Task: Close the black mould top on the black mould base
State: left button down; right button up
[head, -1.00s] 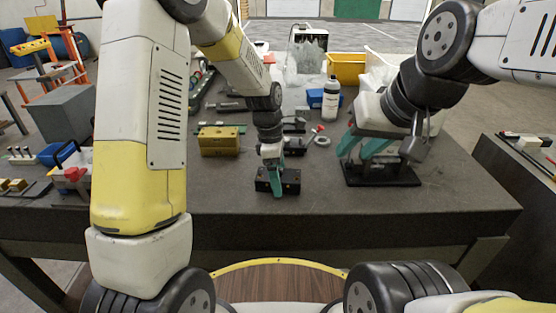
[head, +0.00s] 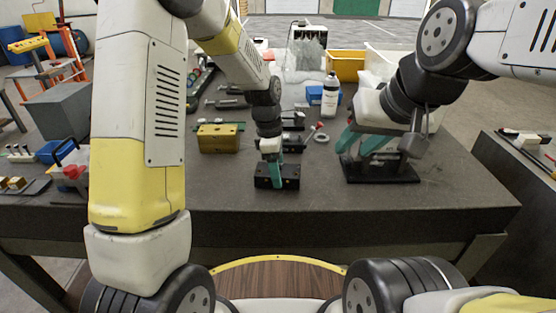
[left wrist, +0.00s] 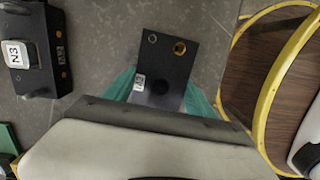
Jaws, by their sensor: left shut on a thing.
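My left gripper (head: 271,174) is shut on a black mould block (head: 289,183) near the bench's front edge. In the left wrist view the block (left wrist: 172,52) shows a flat top with a brass-rimmed hole, a plain hole and a small white label; teal fingers grip its sides. I cannot tell if it is top, base or both stacked, nor if it touches the bench. Another black block (left wrist: 35,40), labelled N3, lies beyond it; it also shows in the head view (head: 292,144). My right gripper (head: 364,146) looks open above a black flat plate (head: 385,176) on the right.
A brass-coloured block (head: 220,139) stands left of the held block. A white bottle (head: 329,96), a blue box (head: 315,94) and a yellow bin (head: 345,65) stand farther back. The grey bench (head: 225,190) is clear left of the held block and along its front.

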pick_arm(q)
jog(key=shift+r, duration=1.25)
